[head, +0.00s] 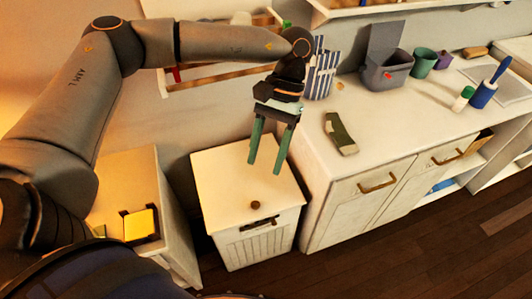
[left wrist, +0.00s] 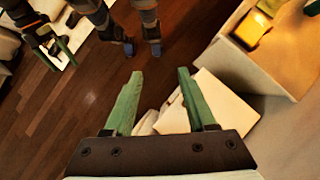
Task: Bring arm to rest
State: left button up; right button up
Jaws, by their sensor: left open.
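My left gripper (head: 266,167) is open and empty, with its two green fingers apart and pointing down. My left arm reaches in from the left, bent at the elbow. Another gripper with green fingers (left wrist: 54,54), which looks like my right one, shows small at the upper left of that view. Its opening is hard to judge.
The white bin (head: 225,168) has a brown knob on its lid. A white stand holding a yellow thing (head: 140,224) is to its left. Wooden floor is clear in front.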

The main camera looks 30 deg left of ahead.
pick_arm(q)
jog(key=shift+f, duration=0.1)
dwell(0.5)
